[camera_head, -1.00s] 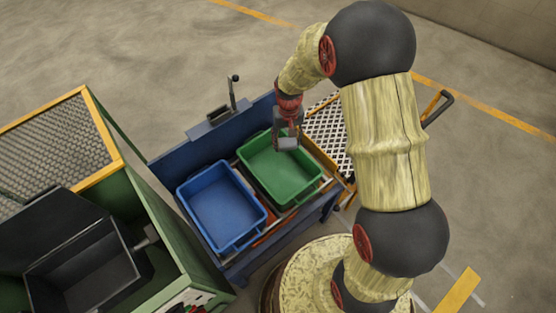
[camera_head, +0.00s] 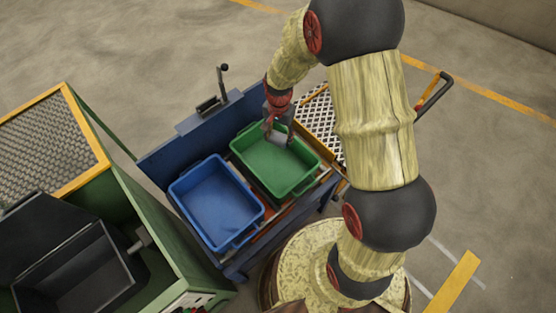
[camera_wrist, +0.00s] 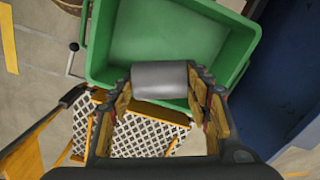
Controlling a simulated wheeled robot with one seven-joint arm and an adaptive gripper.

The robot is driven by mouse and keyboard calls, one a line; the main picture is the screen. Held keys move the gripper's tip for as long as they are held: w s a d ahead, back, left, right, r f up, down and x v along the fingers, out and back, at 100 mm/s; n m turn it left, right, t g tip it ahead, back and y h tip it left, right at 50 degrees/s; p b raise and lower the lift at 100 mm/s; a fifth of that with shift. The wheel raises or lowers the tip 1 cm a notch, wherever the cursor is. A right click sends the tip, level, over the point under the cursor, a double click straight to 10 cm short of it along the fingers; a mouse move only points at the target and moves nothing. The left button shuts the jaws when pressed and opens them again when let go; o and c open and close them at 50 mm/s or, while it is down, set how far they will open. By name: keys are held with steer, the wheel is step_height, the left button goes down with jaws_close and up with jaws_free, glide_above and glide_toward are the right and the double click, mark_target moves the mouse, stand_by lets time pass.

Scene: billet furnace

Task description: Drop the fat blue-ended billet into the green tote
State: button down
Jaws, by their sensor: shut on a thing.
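My gripper (camera_head: 277,131) is shut on a fat grey billet (camera_wrist: 160,80), gripped across its two ends by the fingers in the wrist view. The fingers hide the billet's ends, so no blue shows. In the head view the billet (camera_head: 280,138) hangs over the upper part of the green tote (camera_head: 302,187). In the wrist view the green tote (camera_wrist: 246,40) lies below and beyond the billet, and its visible floor is empty. The billet overlaps the tote's near rim in that view; I cannot tell its exact height above it.
A blue tote (camera_head: 256,222) stands left of the green one on the blue bench (camera_head: 160,160). A lever (camera_head: 223,80) rises at the bench's back. An orange-framed mesh cart (camera_head: 318,115) stands to the right. A green machine with a black hopper (camera_head: 70,270) is at left.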

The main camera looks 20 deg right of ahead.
steer(key=shift+w+f+b, duration=0.1)
steer(key=shift+f+b, duration=1.65)
steer(key=shift+f, duration=0.55)
steer(key=c, duration=1.3)
jaws_free()
steer(key=o, duration=0.5)
steer(key=shift+c, duration=0.2)
steer(key=shift+o, duration=0.2)
step_height(320, 180, up, 12)
steer(key=shift+f, duration=0.1)
